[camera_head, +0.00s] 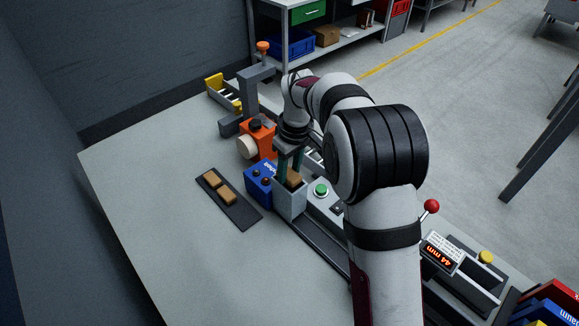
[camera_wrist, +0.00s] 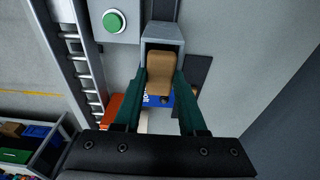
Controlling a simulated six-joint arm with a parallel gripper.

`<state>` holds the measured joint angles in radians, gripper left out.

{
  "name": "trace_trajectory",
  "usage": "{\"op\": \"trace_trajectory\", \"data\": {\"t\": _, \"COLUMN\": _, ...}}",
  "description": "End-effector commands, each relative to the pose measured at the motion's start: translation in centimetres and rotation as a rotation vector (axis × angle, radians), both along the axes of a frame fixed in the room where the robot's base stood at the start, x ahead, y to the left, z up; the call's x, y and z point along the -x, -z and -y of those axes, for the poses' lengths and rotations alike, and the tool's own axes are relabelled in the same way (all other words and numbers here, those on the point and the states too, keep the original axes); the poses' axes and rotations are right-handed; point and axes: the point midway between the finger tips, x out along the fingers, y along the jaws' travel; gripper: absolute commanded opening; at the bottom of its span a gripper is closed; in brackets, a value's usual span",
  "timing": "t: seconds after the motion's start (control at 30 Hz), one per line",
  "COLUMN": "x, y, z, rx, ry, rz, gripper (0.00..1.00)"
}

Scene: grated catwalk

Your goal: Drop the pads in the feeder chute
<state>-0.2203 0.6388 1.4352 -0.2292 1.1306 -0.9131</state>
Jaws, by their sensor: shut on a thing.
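My gripper (camera_wrist: 160,92) is shut on a tan pad (camera_wrist: 160,73), with one green finger on each side of it. In the wrist view the pad overlaps the open mouth of the grey feeder chute (camera_wrist: 163,32). In the head view the held pad (camera_head: 293,179) shows at the top of the chute (camera_head: 290,204); how deep it sits is hard to tell. Two more tan pads, one (camera_head: 212,179) behind the other (camera_head: 227,196), lie on a dark strip (camera_head: 240,214) left of the chute.
A blue box (camera_head: 258,184) and an orange device (camera_head: 259,138) stand close beside the chute. A green button (camera_head: 321,190) is just right of it. A grey clamp frame (camera_head: 250,95) stands behind. The table's left front is clear.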

Motion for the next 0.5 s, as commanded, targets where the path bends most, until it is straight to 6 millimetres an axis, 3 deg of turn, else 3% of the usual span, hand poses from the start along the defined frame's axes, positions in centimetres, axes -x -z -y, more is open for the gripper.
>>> {"op": "trace_trajectory", "data": {"t": 0.33, "x": 0.04, "y": -0.02, "z": 0.03, "rx": 0.0, "ry": 0.0, "rz": 0.0, "gripper": 0.0}}
{"op": "trace_trajectory", "data": {"t": 0.37, "x": 0.04, "y": -0.02, "z": 0.03, "rx": 0.0, "ry": 0.0, "rz": 0.0, "gripper": 0.44}}
{"op": "trace_trajectory", "data": {"t": 0.5, "x": 0.04, "y": -0.02, "z": 0.03, "rx": 0.0, "ry": 0.0, "rz": 0.0, "gripper": 0.69}}
